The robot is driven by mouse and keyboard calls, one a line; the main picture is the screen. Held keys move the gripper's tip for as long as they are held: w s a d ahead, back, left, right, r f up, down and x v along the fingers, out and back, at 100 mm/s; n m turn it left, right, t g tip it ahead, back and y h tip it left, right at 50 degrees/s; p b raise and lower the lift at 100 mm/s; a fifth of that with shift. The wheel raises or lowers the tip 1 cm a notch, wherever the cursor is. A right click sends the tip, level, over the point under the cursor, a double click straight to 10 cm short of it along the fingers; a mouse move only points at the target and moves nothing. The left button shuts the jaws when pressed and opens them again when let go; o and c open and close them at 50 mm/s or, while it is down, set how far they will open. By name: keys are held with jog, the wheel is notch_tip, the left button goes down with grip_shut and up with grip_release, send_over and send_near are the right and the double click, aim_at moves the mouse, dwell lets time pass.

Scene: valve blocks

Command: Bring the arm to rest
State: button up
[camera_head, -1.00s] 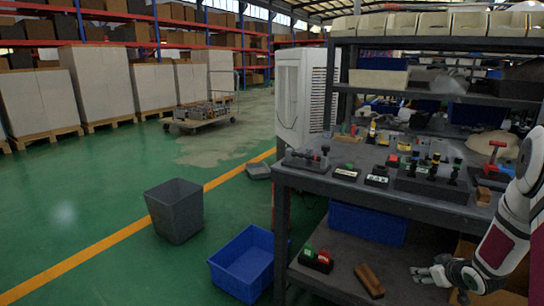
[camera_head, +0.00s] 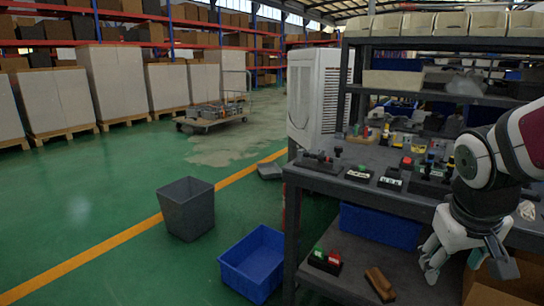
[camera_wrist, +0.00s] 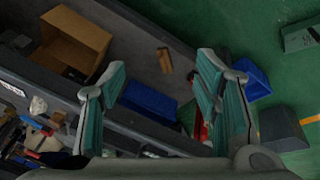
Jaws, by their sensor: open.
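My gripper (camera_head: 432,262) hangs at the right in the head view, fingers pointing down, in front of the workbench's edge. In the wrist view my gripper (camera_wrist: 165,95) shows two teal-padded fingers spread apart with nothing between them. My arm bends above it at the right and hides part of the bench top. The workbench (camera_head: 410,202) carries several valve blocks, among them a small block with a white label (camera_head: 391,179). A block with green and red parts (camera_head: 325,261) sits on the lower shelf.
A wooden block (camera_head: 380,284) lies on the lower shelf and also shows in the wrist view (camera_wrist: 164,61). A cardboard box (camera_wrist: 75,40) and a blue bin (camera_head: 381,227) are there too. Another blue bin (camera_head: 252,262) and a grey bin (camera_head: 187,208) stand on the floor.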

jog(key=s+a+g+y, duration=0.1)
jog(key=s+a, duration=0.3)
jog(key=s, duration=0.3)
jog(key=s+a+r+g+y, duration=0.1)
jog(key=s+a, duration=0.3)
jog(key=s, duration=0.4)
jog(key=s+a+g+y, duration=0.1)
jog(key=s+a, duration=0.3)
jog(key=s, duration=0.3)
notch_tip(320, 180, up, 29)
jog(key=t+p, duration=0.3)
jog(key=p, duration=2.4)
jog(key=shift+s+d+n+t, duration=0.2)
jog(key=shift+d+n+t, duration=0.1)
jog(key=shift+d+t, duration=0.1)
